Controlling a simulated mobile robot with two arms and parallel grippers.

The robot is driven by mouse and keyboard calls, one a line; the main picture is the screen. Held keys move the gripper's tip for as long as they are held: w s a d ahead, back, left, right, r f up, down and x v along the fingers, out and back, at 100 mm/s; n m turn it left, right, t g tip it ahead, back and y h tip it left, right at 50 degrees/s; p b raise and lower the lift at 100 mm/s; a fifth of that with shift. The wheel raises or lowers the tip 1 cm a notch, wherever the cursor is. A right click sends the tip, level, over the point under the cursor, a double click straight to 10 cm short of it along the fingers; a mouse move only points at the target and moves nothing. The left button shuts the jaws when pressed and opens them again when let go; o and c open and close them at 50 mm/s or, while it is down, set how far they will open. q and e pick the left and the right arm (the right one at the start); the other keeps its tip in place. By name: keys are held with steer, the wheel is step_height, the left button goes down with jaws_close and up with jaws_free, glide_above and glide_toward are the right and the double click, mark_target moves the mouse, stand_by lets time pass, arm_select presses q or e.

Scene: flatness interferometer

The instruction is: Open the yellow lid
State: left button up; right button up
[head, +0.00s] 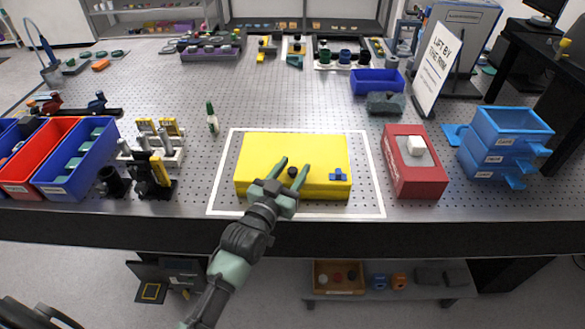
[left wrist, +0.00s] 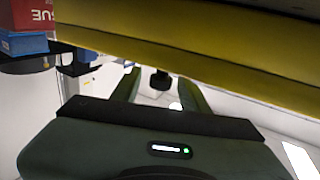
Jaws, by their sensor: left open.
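The yellow lid (head: 285,147) is a flat yellow box shape inside a white outline on the perforated table. It looks closed. A small black knob (head: 292,173) is at its front, and a blue star-shaped knob (head: 340,175) is to the right. My left gripper (head: 291,166) is open at the lid's front, its two fingers on either side of the black knob. In the left wrist view the lid's yellow edge (left wrist: 200,62) crosses the top, and the black knob (left wrist: 160,81) shows between the open fingers, with no finger visibly touching it. My right gripper is out of view.
A red box (head: 415,178) with a white cube on it stands right of the outline, with blue stacked drawers (head: 505,158) beyond. Black and yellow fixtures (head: 153,175) and blue and red bins (head: 75,160) stand at left. The table behind the lid is mostly clear.

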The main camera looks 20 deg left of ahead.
arm_select(q)
jaws_close()
stand_by(1.4)
